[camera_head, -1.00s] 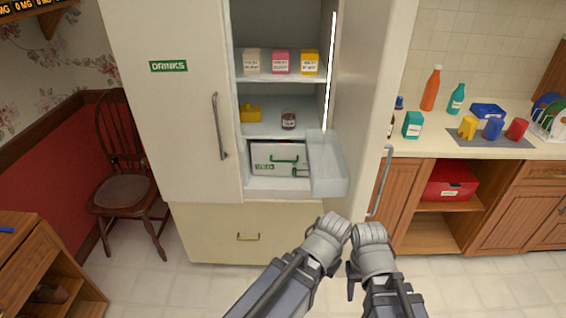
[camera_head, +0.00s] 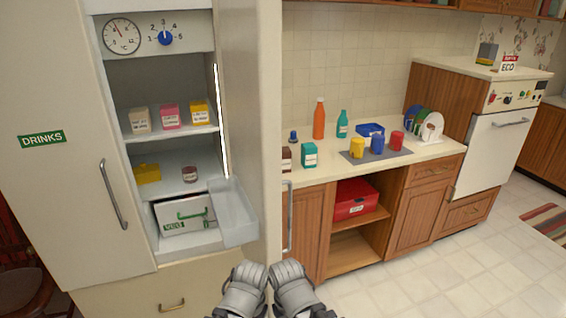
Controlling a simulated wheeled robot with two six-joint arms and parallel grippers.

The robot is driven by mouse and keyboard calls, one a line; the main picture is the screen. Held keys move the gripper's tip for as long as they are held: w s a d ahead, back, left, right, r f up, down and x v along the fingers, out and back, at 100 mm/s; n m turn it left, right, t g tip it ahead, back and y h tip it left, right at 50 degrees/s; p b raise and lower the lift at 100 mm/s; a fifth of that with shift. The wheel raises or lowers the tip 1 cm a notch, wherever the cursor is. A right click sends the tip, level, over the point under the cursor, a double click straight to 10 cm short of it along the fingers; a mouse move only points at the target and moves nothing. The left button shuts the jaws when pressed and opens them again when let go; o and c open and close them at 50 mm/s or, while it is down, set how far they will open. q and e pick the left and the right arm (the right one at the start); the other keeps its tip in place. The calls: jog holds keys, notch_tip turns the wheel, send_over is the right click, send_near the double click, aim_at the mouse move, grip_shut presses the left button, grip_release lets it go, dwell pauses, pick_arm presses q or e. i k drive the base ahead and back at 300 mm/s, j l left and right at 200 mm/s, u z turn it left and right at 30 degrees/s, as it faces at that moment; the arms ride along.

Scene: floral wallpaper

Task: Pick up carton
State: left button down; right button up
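Three small cartons stand side by side on the fridge's upper shelf: a white carton (camera_head: 139,119), a pink carton (camera_head: 170,116) and a yellow carton (camera_head: 200,112). A teal carton (camera_head: 309,155) stands on the counter to the right of the fridge. I cannot tell which one the task means. My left gripper (camera_head: 248,270) and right gripper (camera_head: 285,270) are close together at the bottom of the view, apart from all the cartons. Their fingers are not clearly visible. I see nothing held.
The fridge door (camera_head: 250,120) stands open between the shelves and the counter (camera_head: 430,150). A yellow item, a jar (camera_head: 190,173) and a white box (camera_head: 184,214) sit lower in the fridge. Bottles, cups and a dish rack share the counter.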

aim_at(287, 152)
jog(key=i+l, duration=0.15)
jog(key=l, duration=0.25)
jog(key=i+l, duration=0.2)
jog(key=l, duration=0.15)
jog(key=i+l, duration=0.15)
jog(key=l, duration=0.25)
jog(key=i+l, duration=0.15)
jog(key=l, duration=0.25)
jog(key=i+l, duration=0.15)
jog(key=l, duration=0.2)
jog(key=u, duration=0.05)
